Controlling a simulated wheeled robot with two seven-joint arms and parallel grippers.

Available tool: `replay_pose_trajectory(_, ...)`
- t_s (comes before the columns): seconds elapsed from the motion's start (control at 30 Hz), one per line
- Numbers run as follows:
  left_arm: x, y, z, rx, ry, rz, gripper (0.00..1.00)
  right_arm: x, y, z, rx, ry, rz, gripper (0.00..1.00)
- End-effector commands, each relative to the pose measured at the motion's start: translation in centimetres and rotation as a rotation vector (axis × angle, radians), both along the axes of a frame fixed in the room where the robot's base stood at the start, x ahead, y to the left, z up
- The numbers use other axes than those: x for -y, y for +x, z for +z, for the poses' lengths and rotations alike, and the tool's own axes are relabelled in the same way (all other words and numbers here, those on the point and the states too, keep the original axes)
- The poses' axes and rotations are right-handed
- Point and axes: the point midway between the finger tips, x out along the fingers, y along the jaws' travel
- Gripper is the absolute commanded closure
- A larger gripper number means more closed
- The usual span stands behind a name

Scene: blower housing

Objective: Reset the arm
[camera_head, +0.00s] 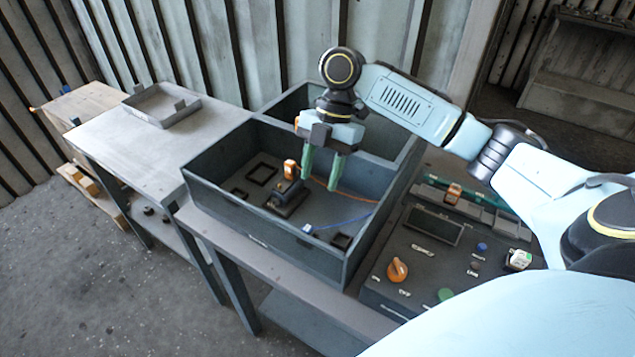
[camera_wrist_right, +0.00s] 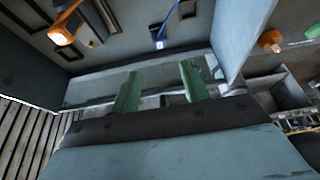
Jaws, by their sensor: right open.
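My right arm comes in from the right in the head view. Its gripper (camera_head: 321,178) hangs with green fingers pointing down inside the grey open box (camera_head: 262,232). The fingers are apart with nothing between them; they also show spread in the right wrist view (camera_wrist_right: 160,88). An orange connector (camera_head: 290,168) and a dark block (camera_head: 287,200) are on the box floor, left of the fingers. The orange connector also shows at the upper left of the wrist view (camera_wrist_right: 64,30). A blue cable (camera_head: 345,222) with a white-blue end lies at the box's front. My left gripper is not in view.
A control panel (camera_head: 405,250) with an orange knob (camera_head: 397,270), a green button and a small screen stands right of the box. A grey side table (camera_head: 135,135) with a shallow tray (camera_head: 163,105) is at the left. The box walls surround my right fingers.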

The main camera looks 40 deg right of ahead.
Motion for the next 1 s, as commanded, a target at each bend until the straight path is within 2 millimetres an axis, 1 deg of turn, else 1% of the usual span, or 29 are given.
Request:
replay_pose_trajectory(0.5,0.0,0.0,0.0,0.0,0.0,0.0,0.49,0.0,0.0,0.0,0.0,0.001,0.0,0.55)
replay_pose_trajectory(0.57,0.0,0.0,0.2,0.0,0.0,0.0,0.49,-0.4,-0.1,0.0,-0.002,0.012,0.011,0.55)
replay_pose_trajectory(0.6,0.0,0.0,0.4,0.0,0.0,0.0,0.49,-1.1,-0.2,-0.2,-0.005,0.031,0.027,0.55)
replay_pose_trajectory(0.67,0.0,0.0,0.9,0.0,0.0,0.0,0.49,-2.9,-0.5,-0.5,-0.009,0.083,0.072,0.55)
replay_pose_trajectory(0.77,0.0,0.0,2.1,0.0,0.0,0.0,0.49,-7.8,-1.6,-1.0,-0.017,0.224,0.18,0.55)
replay_pose_trajectory(0.8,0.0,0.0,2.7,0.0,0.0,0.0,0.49,-10.2,-2.2,-1.1,-0.015,0.296,0.229,0.55)
replay_pose_trajectory(0.87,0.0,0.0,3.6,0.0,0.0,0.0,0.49,-14.0,-3.2,-1.1,-0.011,0.412,0.298,0.55)
replay_pose_trajectory(0.9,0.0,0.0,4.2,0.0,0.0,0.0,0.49,-16.6,-4.0,-1.0,-0.007,0.492,0.339,0.55)
replay_pose_trajectory(0.97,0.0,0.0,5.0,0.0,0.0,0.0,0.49,-20.3,-5.3,-0.5,0.006,0.608,0.393,0.55)
replay_pose_trajectory(1.0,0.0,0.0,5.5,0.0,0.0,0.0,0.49,-22.6,-6.2,-0.1,0.015,0.685,0.423,0.55)
